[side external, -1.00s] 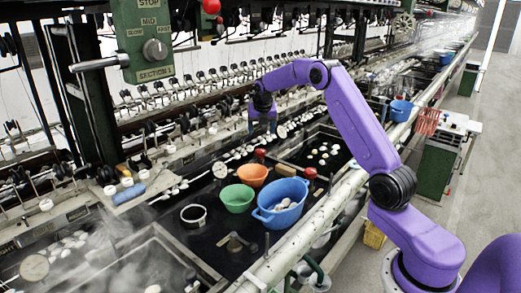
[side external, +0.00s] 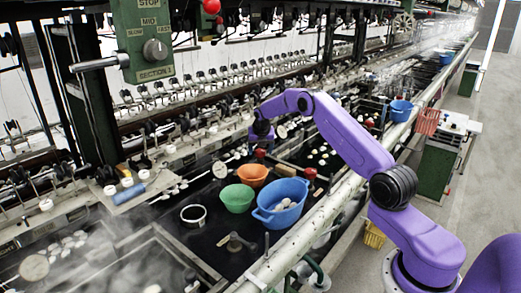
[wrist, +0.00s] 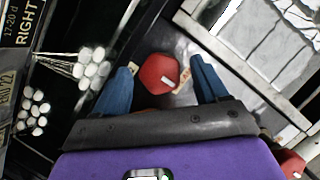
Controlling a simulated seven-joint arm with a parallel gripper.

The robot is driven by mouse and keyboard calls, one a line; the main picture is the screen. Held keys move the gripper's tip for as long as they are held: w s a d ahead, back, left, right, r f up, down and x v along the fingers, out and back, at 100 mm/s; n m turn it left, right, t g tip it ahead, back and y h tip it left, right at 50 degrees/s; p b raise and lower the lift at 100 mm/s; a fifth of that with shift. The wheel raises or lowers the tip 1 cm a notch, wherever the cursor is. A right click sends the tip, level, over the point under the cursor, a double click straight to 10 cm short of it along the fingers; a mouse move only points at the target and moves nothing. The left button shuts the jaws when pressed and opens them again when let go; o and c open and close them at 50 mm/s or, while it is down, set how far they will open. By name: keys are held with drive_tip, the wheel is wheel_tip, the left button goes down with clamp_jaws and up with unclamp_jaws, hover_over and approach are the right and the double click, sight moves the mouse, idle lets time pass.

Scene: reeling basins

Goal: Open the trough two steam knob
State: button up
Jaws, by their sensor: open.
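A red knob (wrist: 160,73) with a small white mark on top shows between my gripper's two blue fingers in the wrist view. In the side external view a red knob (side external: 260,153) is just below my gripper (side external: 261,141), on the dark deck behind the orange bowl. My gripper is open, with one finger on each side of the knob in the wrist view (wrist: 163,70). Gaps show between the fingers and the knob. I cannot tell how far the fingertips reach down beside it. No label naming the knob is readable.
Another red knob (side external: 310,173) stands by the blue basin (side external: 281,203). An orange bowl (side external: 252,175) and a green bowl (side external: 237,198) sit close in front. White cocoons (wrist: 92,70) lie left of the fingers. A long pale pipe (side external: 290,250) runs along the front edge.

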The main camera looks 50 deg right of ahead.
drive_tip(key=c, duration=1.1)
drive_tip(key=shift+o, duration=0.2)
drive_tip(key=shift+s+n+t+y, duration=0.1)
drive_tip(key=shift+n+t+y, duration=0.3)
drive_tip(key=shift+n, duration=1.2)
drive_tip(key=o, duration=1.1)
drive_tip(key=shift+c, duration=0.2)
